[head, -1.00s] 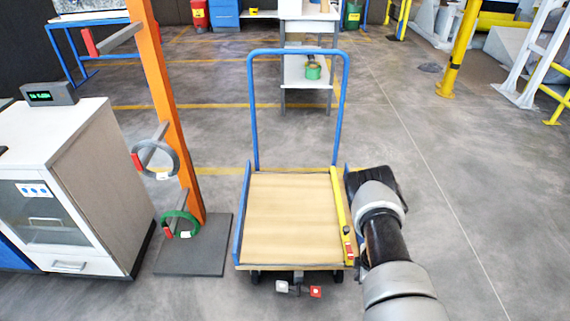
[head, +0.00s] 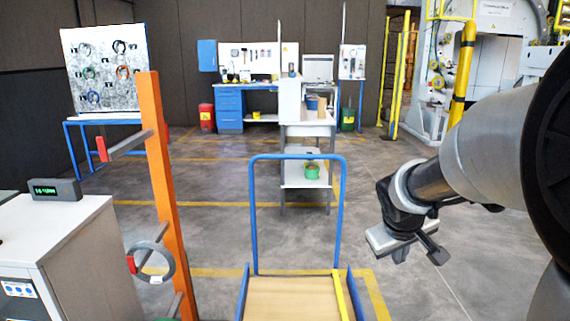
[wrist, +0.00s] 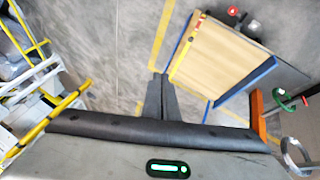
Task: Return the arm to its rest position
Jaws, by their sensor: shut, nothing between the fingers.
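My gripper (head: 418,254) hangs in the air at the right of the head view, to the right of the cart and apart from it. In the wrist view its fingers (wrist: 161,100) are together and empty, pointing toward the floor. My arm reaches in from the right edge of the head view.
A cart (head: 292,298) with a wooden deck and blue handle stands left of my gripper. An orange post (head: 163,190) with a grey coil (head: 151,262) is farther left, beside a white cabinet (head: 70,260). A shelf unit (head: 307,128) is behind. Floor right of the cart is clear.

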